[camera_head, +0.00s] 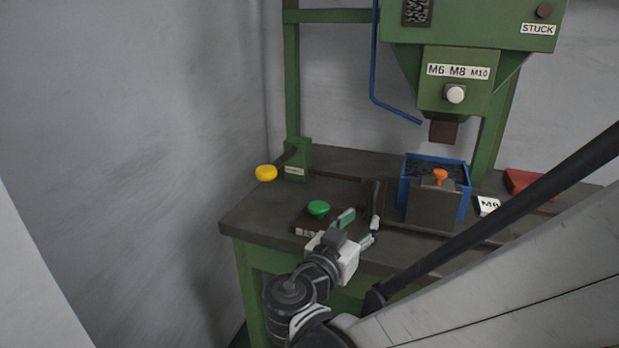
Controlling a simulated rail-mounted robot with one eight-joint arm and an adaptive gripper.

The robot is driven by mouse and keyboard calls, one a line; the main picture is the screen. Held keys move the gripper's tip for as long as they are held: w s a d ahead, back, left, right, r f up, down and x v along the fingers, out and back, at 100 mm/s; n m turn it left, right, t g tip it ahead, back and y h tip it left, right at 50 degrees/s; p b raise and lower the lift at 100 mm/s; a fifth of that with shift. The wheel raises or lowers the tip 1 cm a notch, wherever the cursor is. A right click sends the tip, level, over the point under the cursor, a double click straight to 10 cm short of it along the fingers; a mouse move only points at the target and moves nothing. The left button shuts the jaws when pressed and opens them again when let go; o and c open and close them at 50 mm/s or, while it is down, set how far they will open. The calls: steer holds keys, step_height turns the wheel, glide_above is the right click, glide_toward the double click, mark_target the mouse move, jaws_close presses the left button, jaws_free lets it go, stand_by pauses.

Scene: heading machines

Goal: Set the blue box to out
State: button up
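The blue box (463,209) stands on the bench below the machine's spout. It is filled with dark pieces, and a grey front plate with an orange knob (440,176) covers much of its near side. My gripper (359,229) is at the bench's front edge, left of the blue box and apart from it. Its two fingers are spread with nothing seen between them, close to the green knob.
A green knob (318,208) sits on a dark labelled block, and a yellow knob (266,173) sticks out at the bench's left. The green machine (460,80) rises behind. An M8 card (488,205) and a red tray (530,183) lie right. My arm crosses the lower right.

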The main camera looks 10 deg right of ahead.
mark_target(371, 208)
steer(key=shift+x, duration=3.5)
jaws_close()
